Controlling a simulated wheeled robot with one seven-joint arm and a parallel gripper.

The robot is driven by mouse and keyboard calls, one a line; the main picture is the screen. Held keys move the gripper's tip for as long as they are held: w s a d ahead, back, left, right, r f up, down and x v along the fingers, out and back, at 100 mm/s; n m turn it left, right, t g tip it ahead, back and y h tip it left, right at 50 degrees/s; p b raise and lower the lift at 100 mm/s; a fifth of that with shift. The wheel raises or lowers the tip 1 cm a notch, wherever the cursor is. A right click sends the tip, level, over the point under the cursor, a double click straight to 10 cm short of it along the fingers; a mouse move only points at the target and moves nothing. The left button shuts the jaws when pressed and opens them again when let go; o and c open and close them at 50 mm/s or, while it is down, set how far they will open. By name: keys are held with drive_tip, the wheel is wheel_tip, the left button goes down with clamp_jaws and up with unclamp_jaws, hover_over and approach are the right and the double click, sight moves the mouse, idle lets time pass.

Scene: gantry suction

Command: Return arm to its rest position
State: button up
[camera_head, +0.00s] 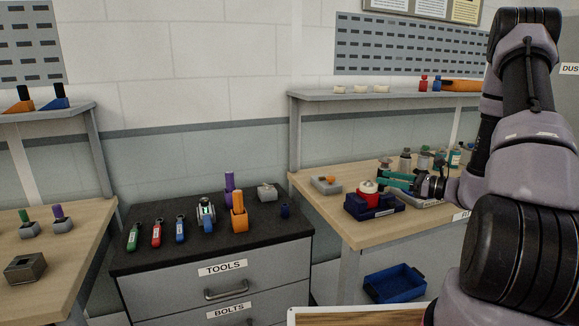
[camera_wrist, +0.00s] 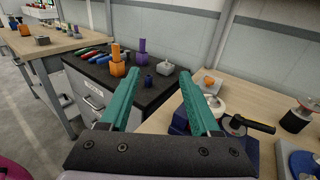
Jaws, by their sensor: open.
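My gripper (camera_head: 383,181) reaches in from the right over the right-hand bench, with its two teal fingers pointing left. In the wrist view my gripper (camera_wrist: 159,75) has its fingers spread wide with nothing between the tips. A white and red round piece (camera_head: 368,188) sits on a dark blue block (camera_head: 384,203) beside the fingertips. I cannot tell whether the fingers touch it. The dark blue block (camera_wrist: 180,123) shows partly behind the right finger in the wrist view.
A black-topped drawer cabinet (camera_head: 150,262) holds several tools and an orange holder (camera_head: 239,220). The wooden bench (camera_head: 345,232) carries a grey block (camera_head: 325,184) and several bottles behind my gripper. A shelf (camera_head: 350,96) runs above. A blue bin (camera_head: 394,284) sits below.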

drive_tip(key=s+a+r+n+g+h, duration=0.3)
drive_tip(key=s+a+r+n+g, duration=0.6)
drive_tip(key=s+a+r+n, duration=0.35)
drive_tip(key=s+d+r+n+t+h, duration=0.3)
drive_tip(key=s+r+n+h, duration=0.1)
drive_tip(key=s+r, duration=0.2)
drive_tip(key=s+d+r+n+t+h, duration=0.2)
drive_tip(key=s+d+r+n+h, duration=0.1)
drive_tip(key=s+r+n+h, duration=0.1)
wheel_tip(320, 180, up, 3)
drive_tip(key=s+h, duration=0.1)
drive_tip(key=s, duration=0.1)
drive_tip(key=shift+s+t, duration=0.35)
drive_tip(key=shift+t, duration=0.05)
